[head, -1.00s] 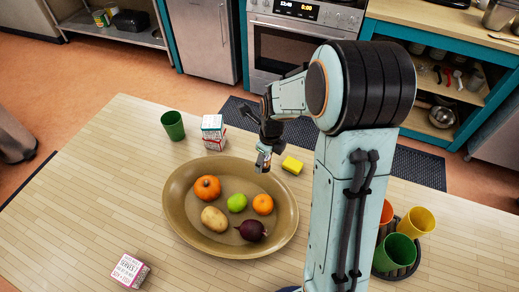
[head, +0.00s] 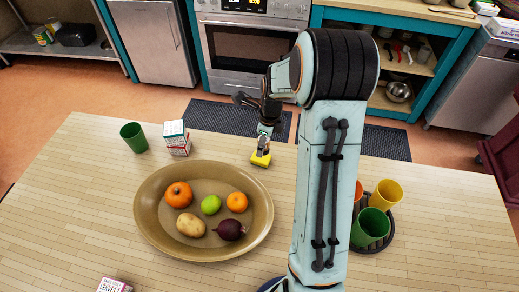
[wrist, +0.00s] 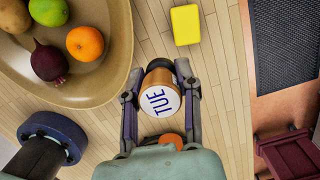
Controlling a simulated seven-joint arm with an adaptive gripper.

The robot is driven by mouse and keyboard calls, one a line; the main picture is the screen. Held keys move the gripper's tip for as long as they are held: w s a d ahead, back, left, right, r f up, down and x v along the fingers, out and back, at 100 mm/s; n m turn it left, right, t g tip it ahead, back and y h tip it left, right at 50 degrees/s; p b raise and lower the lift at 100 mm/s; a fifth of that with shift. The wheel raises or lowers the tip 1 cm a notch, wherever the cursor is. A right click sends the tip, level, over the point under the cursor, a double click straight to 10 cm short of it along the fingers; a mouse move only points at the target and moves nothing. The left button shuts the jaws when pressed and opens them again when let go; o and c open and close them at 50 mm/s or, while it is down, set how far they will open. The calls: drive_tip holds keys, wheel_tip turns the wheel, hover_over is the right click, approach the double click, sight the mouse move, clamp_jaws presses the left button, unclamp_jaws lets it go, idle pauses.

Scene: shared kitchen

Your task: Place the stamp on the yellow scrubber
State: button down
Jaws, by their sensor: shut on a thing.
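My gripper (wrist: 160,92) is shut on the stamp (wrist: 158,100), a round brown piece with a dark end and a white face marked "TUE" in blue. In the head view my gripper (head: 264,143) hangs low at the scrubber's far edge in the picture, partly covering it, and the stamp is too small to make out clearly. The yellow scrubber (head: 260,161) lies flat on the table. In the wrist view the scrubber (wrist: 185,25) is above and right of the stamp, with bare wood between them in the picture.
A large brown bowl (head: 147,222) with fruit and vegetables stands left of the scrubber. A dark tray (head: 371,248) with several cups is right of my arm. The table left of the bowl is clear.

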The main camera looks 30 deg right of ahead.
drive_tip(key=w+f, duration=0.1)
drive_tip(key=w+d+f, duration=0.1)
drive_tip(key=f, duration=0.1)
drive_tip(key=w+f, duration=0.1)
drive_tip(key=f, duration=0.1)
drive_tip(key=shift+w+d, duration=0.3)
drive_tip(key=shift+d, duration=0.05)
drive_tip(key=shift+w+d+f, duration=0.1)
drive_tip(key=shift+w+f, duration=0.05)
drive_tip(key=shift+f, duration=0.8)
drive_tip(key=shift+w+d+f, duration=0.1)
drive_tip(key=shift+f, duration=0.8)
drive_tip(key=shift+f, duration=0.15)
drive_tip(key=c, duration=0.8)
unclamp_jaws()
